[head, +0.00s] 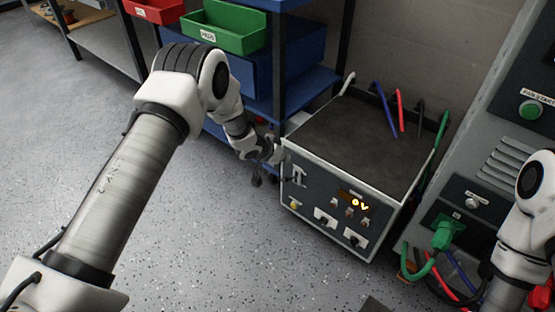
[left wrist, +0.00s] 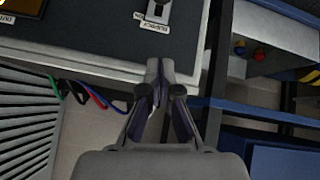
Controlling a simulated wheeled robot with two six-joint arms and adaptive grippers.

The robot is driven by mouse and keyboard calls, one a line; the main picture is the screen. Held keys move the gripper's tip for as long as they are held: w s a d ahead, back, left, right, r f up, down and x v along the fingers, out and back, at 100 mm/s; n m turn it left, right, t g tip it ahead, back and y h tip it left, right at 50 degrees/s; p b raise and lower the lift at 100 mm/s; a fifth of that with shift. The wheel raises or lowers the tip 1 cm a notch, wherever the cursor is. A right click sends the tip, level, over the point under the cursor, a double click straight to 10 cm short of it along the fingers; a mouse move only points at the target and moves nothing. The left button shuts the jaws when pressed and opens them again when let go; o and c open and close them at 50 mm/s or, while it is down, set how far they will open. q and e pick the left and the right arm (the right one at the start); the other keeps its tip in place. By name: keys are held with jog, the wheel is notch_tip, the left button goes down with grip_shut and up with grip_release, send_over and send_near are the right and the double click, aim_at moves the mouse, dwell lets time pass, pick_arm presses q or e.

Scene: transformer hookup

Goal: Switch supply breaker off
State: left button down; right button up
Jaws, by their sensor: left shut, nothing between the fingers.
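The supply breaker (left wrist: 157,12) is a lever on a dark panel with a white "SUPPLY" label, at the top of the left wrist view, partly cut off. In the head view the breaker (head: 298,176) is at the left end of the front panel of the transformer box (head: 325,205). Its lever position is too small to tell. My left gripper (head: 266,178) is shut and empty just left of the box. In the left wrist view its fingertips (left wrist: 160,70) meet near the panel's edge, apart from the breaker. My right gripper is out of view.
The box's orange display (head: 355,201) reads about "0V". A grey cabinet (head: 475,150) with a green fan button (head: 530,110) and a green plug (head: 443,235) stands right. A blue shelf (head: 305,90) with a green bin (head: 225,28) stands behind.

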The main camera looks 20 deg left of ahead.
aim_at(291, 178)
pick_arm(q)
jog(key=b+x, duration=0.1)
jog(key=x, duration=0.3)
jog(key=shift+f, duration=0.2)
jog(key=shift+s+a+f+b, duration=0.1)
jog(key=shift+s+f+b, duration=0.65)
jog(key=shift+s+f, duration=0.5)
jog(key=shift+s, duration=0.05)
